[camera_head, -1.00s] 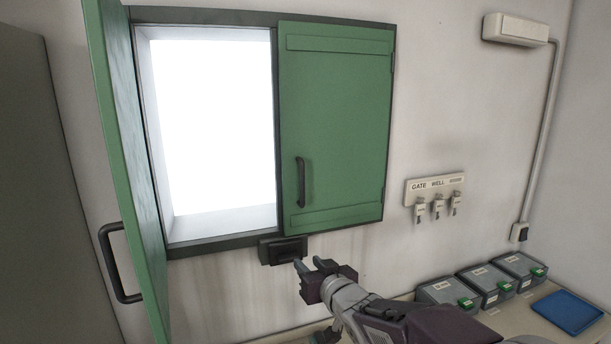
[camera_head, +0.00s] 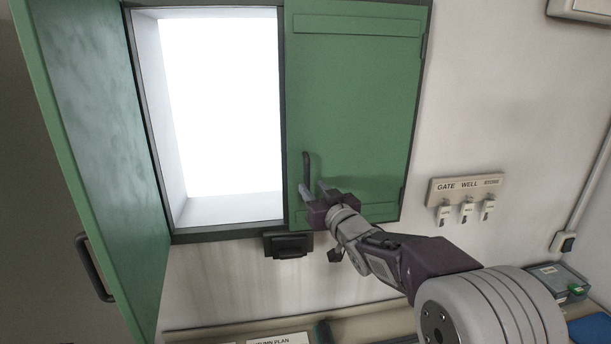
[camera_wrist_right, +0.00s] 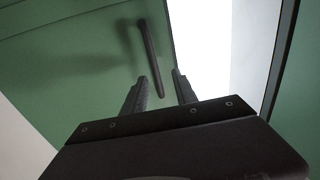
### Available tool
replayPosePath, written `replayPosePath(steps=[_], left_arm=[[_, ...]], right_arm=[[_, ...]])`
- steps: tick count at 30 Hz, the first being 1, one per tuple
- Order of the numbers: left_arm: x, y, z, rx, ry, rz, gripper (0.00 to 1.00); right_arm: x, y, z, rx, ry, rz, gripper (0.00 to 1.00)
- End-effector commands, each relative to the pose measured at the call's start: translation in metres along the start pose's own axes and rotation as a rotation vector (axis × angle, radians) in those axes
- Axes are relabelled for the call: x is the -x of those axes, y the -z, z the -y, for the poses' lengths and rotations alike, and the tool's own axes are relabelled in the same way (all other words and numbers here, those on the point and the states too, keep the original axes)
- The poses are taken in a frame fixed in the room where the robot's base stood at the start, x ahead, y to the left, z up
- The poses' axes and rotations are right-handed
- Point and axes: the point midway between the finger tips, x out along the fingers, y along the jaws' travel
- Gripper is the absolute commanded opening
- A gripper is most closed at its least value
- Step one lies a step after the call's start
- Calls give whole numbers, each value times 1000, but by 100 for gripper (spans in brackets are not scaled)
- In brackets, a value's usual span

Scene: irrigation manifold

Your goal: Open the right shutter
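The right shutter (camera_head: 362,110) is a green panel lying flat over the right half of the window, shut. Its dark upright bar handle (camera_head: 306,172) is near its lower left edge. My right gripper (camera_head: 313,190) is at the lower end of the handle, fingers apart. In the right wrist view the handle (camera_wrist_right: 150,58) reaches down toward the space between the open fingertips (camera_wrist_right: 160,85); I cannot tell whether they touch it. The left shutter (camera_head: 100,140) stands swung open, with its handle (camera_head: 92,268) facing left. My left gripper is not in view.
A dark box (camera_head: 288,245) sits on the wall just under the window frame. A key rack (camera_head: 467,188) with hanging tags is on the wall to the right. A bench (camera_head: 220,332) runs below, with a grey box (camera_head: 558,280) at right.

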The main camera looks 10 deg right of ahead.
Motion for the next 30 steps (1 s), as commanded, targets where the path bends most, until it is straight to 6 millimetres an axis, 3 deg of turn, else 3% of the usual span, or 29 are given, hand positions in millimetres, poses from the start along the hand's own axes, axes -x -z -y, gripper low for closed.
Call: replayPosePath(steps=[1, 3, 9, 19, 23, 30], left_arm=[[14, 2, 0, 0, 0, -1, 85], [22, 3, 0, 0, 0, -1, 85], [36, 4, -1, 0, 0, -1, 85], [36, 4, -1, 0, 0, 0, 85], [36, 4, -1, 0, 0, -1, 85], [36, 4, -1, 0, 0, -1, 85]], right_arm=[[-12, 6, 0, -2, 0, 4, 34], [-27, 6, 0, -1, 0, 3, 34], [-55, 4, 0, 0, 0, 1, 34], [-60, 0, 0, 0, -1, 0, 34], [-60, 1, 0, 0, -1, 0, 0], [-60, 1, -1, 0, -2, 0, 0]])
